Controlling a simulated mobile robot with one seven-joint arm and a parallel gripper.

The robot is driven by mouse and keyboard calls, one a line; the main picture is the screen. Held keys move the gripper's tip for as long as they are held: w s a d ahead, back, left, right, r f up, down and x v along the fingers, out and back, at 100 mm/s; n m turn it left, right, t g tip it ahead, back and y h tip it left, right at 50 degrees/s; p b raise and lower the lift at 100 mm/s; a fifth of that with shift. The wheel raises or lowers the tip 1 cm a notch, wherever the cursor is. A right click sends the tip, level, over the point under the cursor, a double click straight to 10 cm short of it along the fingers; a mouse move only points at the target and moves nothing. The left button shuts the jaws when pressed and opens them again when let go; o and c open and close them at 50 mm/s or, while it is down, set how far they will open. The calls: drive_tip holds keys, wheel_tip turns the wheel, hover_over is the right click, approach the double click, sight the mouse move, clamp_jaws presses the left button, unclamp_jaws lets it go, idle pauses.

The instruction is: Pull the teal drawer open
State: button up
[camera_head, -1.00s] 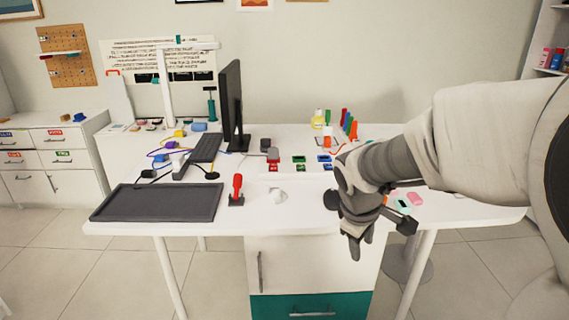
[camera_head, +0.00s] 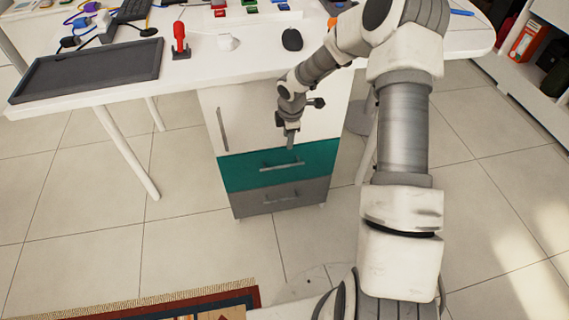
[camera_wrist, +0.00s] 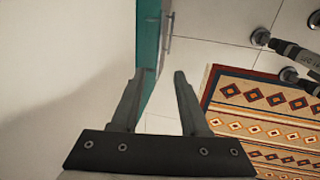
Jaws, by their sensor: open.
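The teal drawer (camera_head: 240,174) sits under the desk in a white cabinet, above a grey drawer, and looks shut. Its metal bar handle (camera_head: 281,166) runs across the front. My gripper (camera_head: 291,140) is just above and slightly right of the handle, in front of the cabinet. In the wrist view, my gripper (camera_wrist: 161,74) is open with nothing between its fingers. The teal drawer front (camera_wrist: 148,40) shows beyond the left fingertip, and the handle (camera_wrist: 168,38) stands out from it, beyond the fingertips and apart from them.
The grey drawer (camera_head: 255,201) is below, and a white cabinet door (camera_head: 245,115) is above. The white desktop (camera_head: 190,82) overhangs, with a dark tray (camera_head: 90,70) on it. A patterned rug (camera_wrist: 265,110) lies on the floor. The tiled floor before the drawers is clear.

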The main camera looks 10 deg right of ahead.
drive_tip(key=b, duration=0.5)
approach(286, 163)
drive_tip(key=s+f, duration=0.1)
drive_tip(key=f, duration=0.1)
drive_tip(key=s+a+f, duration=0.1)
drive_tip(key=shift+s+f, duration=0.25)
drive_tip(key=shift+f, duration=0.15)
clamp_jaws()
idle(0.8)
